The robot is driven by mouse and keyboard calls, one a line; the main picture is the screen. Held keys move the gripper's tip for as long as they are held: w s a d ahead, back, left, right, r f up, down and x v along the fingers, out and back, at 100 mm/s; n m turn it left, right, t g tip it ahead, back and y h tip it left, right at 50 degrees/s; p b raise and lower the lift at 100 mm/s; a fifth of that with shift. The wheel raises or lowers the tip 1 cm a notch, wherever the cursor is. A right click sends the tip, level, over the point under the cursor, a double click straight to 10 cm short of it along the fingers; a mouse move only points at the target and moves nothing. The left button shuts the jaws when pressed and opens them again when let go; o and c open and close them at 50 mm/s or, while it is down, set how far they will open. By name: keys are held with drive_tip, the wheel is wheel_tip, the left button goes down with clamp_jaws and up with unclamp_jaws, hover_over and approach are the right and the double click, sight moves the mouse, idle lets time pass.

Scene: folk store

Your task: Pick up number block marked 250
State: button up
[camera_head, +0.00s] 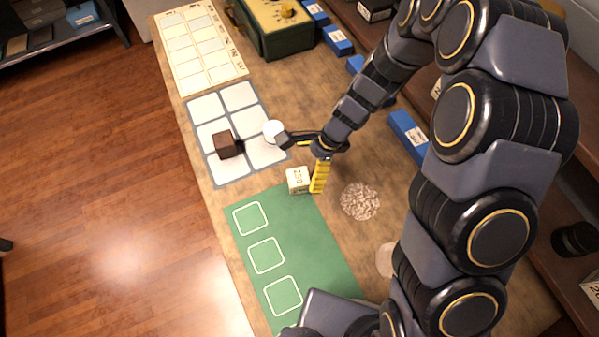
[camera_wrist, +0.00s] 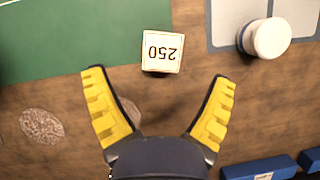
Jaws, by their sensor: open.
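The number block marked 250 (camera_head: 298,180) is a cream cube on the wooden counter, at the upper edge of the green mat. In the wrist view the block (camera_wrist: 163,51) shows its number upside down, a little beyond the fingertips and roughly midway between them. My gripper (camera_wrist: 157,76) has yellow ridged fingers spread wide, with nothing between them. In the head view my gripper (camera_head: 305,165) is beside the block, with one yellow finger just to its right. It is unclear whether that finger touches the block.
A white round piece (camera_head: 273,131) and a dark brown cube (camera_head: 224,145) stand on the grey-and-white grid mat (camera_head: 240,119). The green mat (camera_head: 310,240) has white square outlines. A speckled disc (camera_head: 360,201) lies right of the block. Blue boxes (camera_head: 408,135) line the counter's right side.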

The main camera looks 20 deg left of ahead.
sight(300, 176)
drive_tip(key=x, duration=0.7)
drive_tip(key=shift+w+f, duration=0.15)
drive_tip(key=shift+f, duration=0.3)
drive_tip(key=c, duration=1.2)
